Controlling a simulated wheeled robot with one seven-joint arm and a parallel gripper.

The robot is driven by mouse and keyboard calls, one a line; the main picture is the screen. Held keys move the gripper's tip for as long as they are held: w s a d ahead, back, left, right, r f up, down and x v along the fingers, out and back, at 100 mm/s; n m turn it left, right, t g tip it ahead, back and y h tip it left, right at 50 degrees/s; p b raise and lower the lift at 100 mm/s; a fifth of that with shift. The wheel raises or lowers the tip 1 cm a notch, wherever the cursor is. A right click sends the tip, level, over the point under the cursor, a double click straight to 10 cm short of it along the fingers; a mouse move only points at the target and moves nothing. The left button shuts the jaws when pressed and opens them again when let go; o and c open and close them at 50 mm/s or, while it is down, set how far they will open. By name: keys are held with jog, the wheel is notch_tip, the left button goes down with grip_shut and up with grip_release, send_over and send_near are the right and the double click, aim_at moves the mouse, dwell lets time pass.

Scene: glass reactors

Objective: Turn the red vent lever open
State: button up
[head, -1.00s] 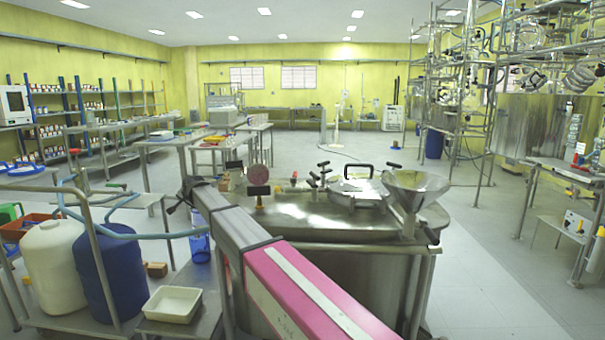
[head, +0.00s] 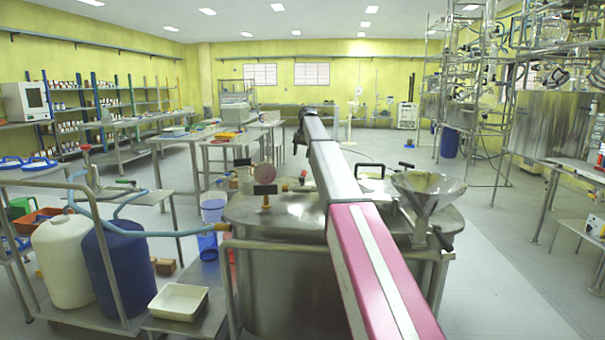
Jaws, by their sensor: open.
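A steel reactor vessel (head: 290,205) stands in front of me with gauges and fittings on its lid. A small red fitting (head: 304,173) sticks up from the lid, just left of my arm; it may be the vent lever, but it is too small to tell its position. My arm crosses over the lid. My gripper (head: 302,130) is the dark end of the arm, high beyond the lid and apart from the red fitting. It is open, with nothing visible in it; its fingers are hard to make out.
A steel funnel (head: 428,190) and a black-handled hatch are on the lid's right side. A round gauge (head: 265,173) stands on its left. White (head: 64,262) and blue (head: 118,268) drums and a white tray (head: 178,302) stand at left.

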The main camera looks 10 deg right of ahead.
aim_at(304, 172)
jog(key=shift+g, duration=0.3)
jog(key=f, duration=0.3)
jog(key=d+f, duration=0.1)
jog(key=f, duration=0.5)
jog(key=shift+d+f, duration=0.15)
jog(key=shift+f, duration=0.25)
grip_shut()
